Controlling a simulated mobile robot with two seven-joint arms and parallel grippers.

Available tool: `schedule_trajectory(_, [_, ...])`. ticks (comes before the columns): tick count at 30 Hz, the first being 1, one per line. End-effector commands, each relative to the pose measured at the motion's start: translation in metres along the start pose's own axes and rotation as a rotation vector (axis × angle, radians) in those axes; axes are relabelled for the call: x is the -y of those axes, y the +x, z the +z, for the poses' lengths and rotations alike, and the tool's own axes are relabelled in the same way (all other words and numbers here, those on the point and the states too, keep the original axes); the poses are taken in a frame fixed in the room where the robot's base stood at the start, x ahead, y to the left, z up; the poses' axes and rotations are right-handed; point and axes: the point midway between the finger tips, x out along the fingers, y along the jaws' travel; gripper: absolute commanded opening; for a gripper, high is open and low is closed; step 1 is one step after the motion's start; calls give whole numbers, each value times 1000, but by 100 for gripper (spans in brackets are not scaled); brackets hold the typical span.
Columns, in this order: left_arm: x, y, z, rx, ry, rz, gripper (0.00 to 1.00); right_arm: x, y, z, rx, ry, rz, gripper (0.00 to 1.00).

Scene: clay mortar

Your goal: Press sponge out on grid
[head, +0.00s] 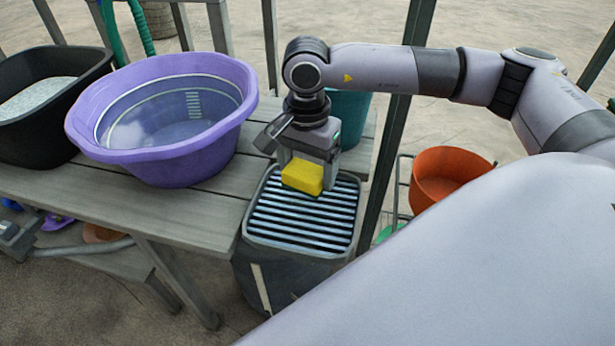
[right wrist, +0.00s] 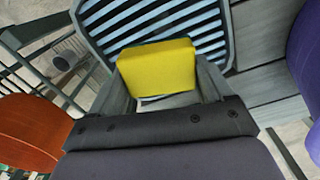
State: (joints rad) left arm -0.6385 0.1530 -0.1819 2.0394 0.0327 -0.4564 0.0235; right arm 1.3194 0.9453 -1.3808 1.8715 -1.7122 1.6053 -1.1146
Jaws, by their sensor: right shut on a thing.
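A yellow sponge (head: 302,176) is held in my right gripper (head: 305,172), which points down over the back part of the grid (head: 300,222). The grid is a set of parallel slats on top of a dark bin-like container. In the right wrist view the sponge (right wrist: 157,68) sits between the two fingers, with the slats of the grid (right wrist: 150,18) behind it. I cannot tell whether the sponge touches the slats. My left gripper is in neither view.
A purple basin (head: 163,115) with water stands on the wooden bench (head: 215,205) left of the grid. A black tub (head: 45,100) is farther left. A teal bucket (head: 350,115) is behind my gripper, and an orange pot (head: 447,178) is to the right.

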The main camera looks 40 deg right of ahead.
Motion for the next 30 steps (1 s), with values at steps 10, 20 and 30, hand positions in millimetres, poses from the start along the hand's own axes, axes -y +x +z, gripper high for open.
schedule_trajectory(10, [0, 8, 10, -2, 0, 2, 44, 0, 21, 0, 0, 11, -2, 49])
schedule_trajectory(20, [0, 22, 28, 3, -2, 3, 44, 0, 54, 0, 0, 9, -2, 49])
schedule_trajectory(30, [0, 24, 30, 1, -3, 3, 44, 0, 60, 0, 1, 9, -3, 49])
